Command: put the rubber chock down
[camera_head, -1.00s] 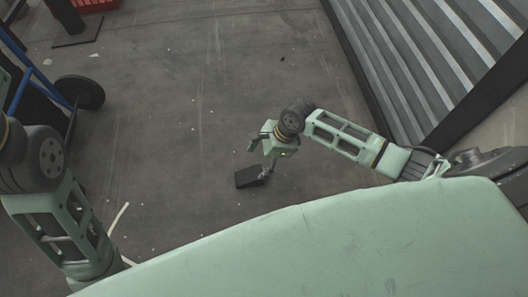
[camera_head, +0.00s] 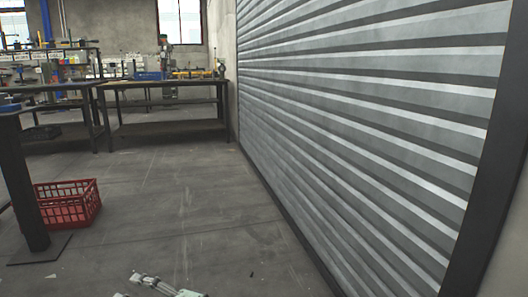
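The rubber chock is not in view now. Only part of one gripper (camera_head: 142,281) shows, cut off by the bottom edge of the head view, left of centre. It appears to be my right gripper, with pale metal fingers and a bit of green body. It is too small and cropped to tell whether it is open or shut, and no chock shows at it. My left gripper is out of view.
A red crate (camera_head: 83,208) stands on the floor at left, beside a dark post (camera_head: 22,185) with a base plate. A ribbed metal shutter (camera_head: 370,130) fills the right. Workbenches (camera_head: 168,127) stand at the back. The floor (camera_head: 185,205) between is largely clear.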

